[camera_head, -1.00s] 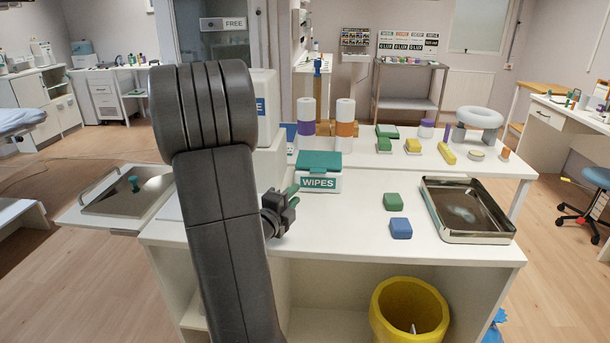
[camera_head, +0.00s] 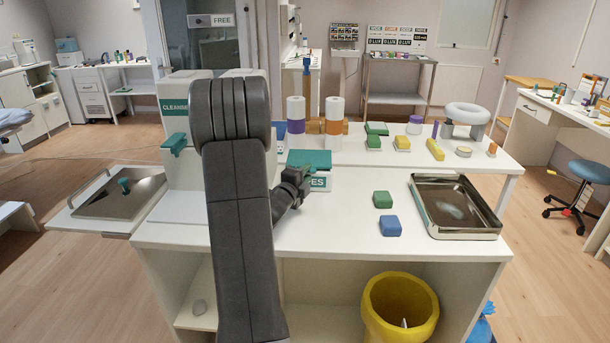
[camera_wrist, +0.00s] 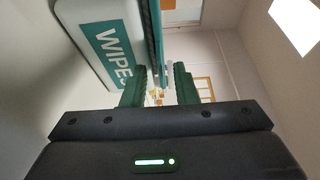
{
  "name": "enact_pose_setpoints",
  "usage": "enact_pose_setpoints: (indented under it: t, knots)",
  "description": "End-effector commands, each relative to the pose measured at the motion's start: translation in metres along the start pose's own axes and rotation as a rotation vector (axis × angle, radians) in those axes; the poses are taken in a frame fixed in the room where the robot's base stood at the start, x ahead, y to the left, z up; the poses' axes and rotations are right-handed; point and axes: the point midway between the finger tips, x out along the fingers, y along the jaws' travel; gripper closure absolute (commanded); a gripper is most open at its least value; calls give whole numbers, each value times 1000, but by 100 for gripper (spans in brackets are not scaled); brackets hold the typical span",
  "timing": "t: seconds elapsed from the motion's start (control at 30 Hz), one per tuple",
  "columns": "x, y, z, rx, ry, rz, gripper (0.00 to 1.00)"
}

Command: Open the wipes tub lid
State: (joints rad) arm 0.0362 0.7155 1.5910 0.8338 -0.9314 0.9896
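The white wipes tub (camera_head: 322,184) stands on the white counter with its teal lid (camera_head: 309,158) down. My gripper (camera_head: 308,172) is at the tub's front in the head view and covers part of the label. In the wrist view the tub's WIPES label (camera_wrist: 112,52) fills the upper left. The teal lid edge (camera_wrist: 156,45) runs down toward the space between my two green-padded fingers (camera_wrist: 160,86). The fingers are apart, one on each side of that edge. Whether either finger touches the lid cannot be told.
A green block (camera_head: 383,200) and a blue block (camera_head: 390,226) lie right of the tub. A steel tray (camera_head: 488,232) is farther right. A cleanser dispenser (camera_head: 175,107) stands left, and two paper rolls (camera_head: 335,110) stand behind. A yellow bin (camera_head: 400,325) is below.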

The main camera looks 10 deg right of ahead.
Motion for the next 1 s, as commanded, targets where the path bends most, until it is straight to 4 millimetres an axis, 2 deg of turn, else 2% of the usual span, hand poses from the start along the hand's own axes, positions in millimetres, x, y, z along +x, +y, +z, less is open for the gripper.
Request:
enact_pose_setpoints:
  t: [0.1,0.23,1.0]
  knots:
    - [0,0,0,0,0,0,76]
    - [0,0,0,0,0,-1,100]
    - [-1,0,0,0,0,0,100]
